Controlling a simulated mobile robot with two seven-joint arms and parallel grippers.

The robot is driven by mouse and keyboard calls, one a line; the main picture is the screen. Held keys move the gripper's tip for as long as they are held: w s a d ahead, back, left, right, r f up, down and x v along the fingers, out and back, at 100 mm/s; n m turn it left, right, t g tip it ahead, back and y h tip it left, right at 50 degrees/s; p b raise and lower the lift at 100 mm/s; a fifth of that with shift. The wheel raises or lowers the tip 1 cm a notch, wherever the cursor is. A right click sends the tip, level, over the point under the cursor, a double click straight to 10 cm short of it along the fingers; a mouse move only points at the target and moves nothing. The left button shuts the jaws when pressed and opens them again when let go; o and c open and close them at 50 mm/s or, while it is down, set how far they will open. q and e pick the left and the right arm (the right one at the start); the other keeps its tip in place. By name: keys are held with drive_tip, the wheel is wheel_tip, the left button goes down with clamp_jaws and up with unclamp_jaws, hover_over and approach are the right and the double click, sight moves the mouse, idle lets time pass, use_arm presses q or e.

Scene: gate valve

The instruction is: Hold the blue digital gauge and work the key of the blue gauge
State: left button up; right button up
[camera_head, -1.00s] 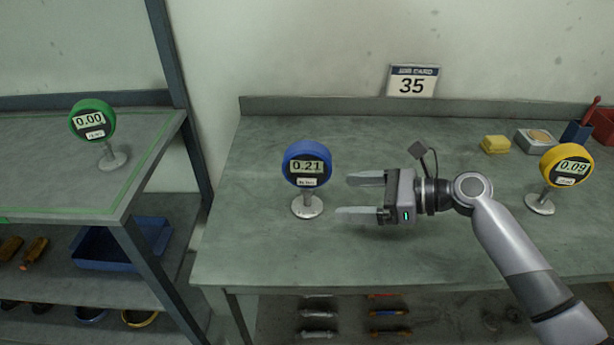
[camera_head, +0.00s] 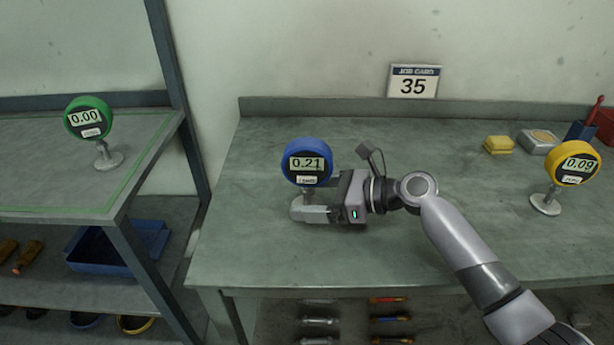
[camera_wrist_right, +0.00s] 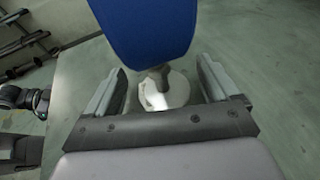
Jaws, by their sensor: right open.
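The blue digital gauge (camera_head: 307,149) stands upright on the bench on a short stem with a round base, and its display reads 0.21. A small white label key shows under the display. My right gripper (camera_head: 312,207) is open at the gauge's stem, below the dial. In the right wrist view the blue gauge (camera_wrist_right: 150,30) leans over the jaws, and its stem (camera_wrist_right: 158,78) stands between the two open fingers (camera_wrist_right: 160,90), apart from both. The round base (camera_wrist_right: 165,92) lies below. My left gripper is not in the head view.
A green gauge (camera_head: 88,118) reading 0.00 stands on the left bench. A yellow gauge (camera_head: 574,163) reading 0.09 stands at the right. A yellow sponge (camera_head: 498,144), a tin (camera_head: 538,141) and a job card (camera_head: 413,81) showing 35 are behind. The middle of the bench (camera_head: 440,150) is clear.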

drive_tip(key=c, duration=1.5)
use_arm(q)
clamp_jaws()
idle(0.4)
